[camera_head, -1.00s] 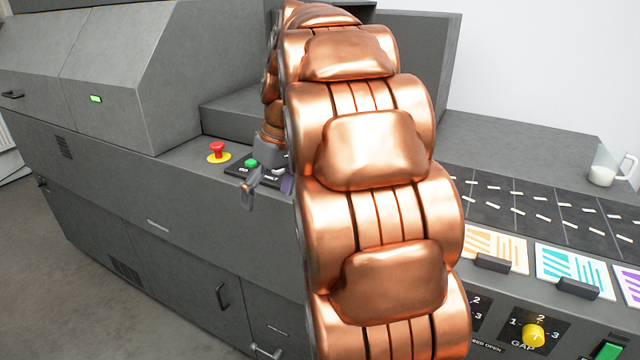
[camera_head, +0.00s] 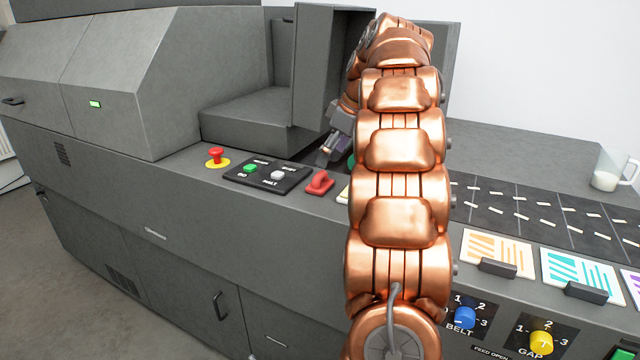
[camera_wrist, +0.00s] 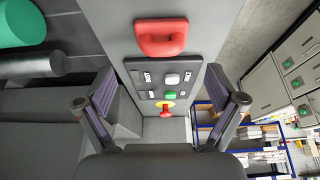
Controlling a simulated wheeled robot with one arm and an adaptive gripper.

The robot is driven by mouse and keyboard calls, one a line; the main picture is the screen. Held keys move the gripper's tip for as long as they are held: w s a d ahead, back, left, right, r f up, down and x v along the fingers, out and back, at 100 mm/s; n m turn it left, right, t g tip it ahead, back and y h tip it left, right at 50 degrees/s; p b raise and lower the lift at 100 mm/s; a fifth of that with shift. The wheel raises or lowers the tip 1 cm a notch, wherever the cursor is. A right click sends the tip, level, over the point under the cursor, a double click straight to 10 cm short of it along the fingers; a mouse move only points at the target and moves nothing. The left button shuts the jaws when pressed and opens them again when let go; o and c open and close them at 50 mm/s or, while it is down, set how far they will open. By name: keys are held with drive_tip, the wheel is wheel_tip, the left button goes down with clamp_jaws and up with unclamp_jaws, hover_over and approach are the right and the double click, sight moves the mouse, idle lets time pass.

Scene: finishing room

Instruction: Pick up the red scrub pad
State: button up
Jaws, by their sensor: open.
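The red scrub pad (camera_head: 319,182), a red block with a raised grip, lies on the grey machine's top ledge, right of the black button panel. It also shows whole in the wrist view (camera_wrist: 161,38), near the top middle, beyond the panel. My gripper (camera_head: 327,155) is just behind and above the pad in the head view, partly hidden by my copper arm. In the wrist view my gripper (camera_wrist: 160,102) has its fingers wide apart with nothing between them. The pad is apart from both fingers.
The black panel (camera_head: 267,174) carries green and white buttons. A red stop button (camera_head: 216,156) stands left of it. A grey upright housing (camera_head: 315,70) rises behind the gripper. A green roller (camera_wrist: 20,22) is at the wrist view's upper left. A jug (camera_head: 608,168) stands far right.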

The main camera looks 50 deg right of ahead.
sight(320, 172)
drive_tip(key=shift+p+x, duration=0.75)
drive_tip(key=shift+x, duration=2.55)
drive_tip(key=shift+w+a+r, duration=0.1)
drive_tip(key=shift+w+a, duration=0.05)
drive_tip(key=c, duration=1.4)
drive_tip(key=shift+o, duration=0.2)
drive_tip(key=shift+r, duration=0.1)
drive_tip(key=shift+r+b, duration=0.45)
drive_tip(key=shift+r, duration=1.25)
drive_tip(key=s+a+r+b, duration=0.1)
drive_tip(key=s+a+b, duration=0.2)
drive_tip(key=s+a, duration=0.6)
drive_tip(key=shift+a+r, duration=0.25)
drive_tip(key=shift+a, duration=1.85)
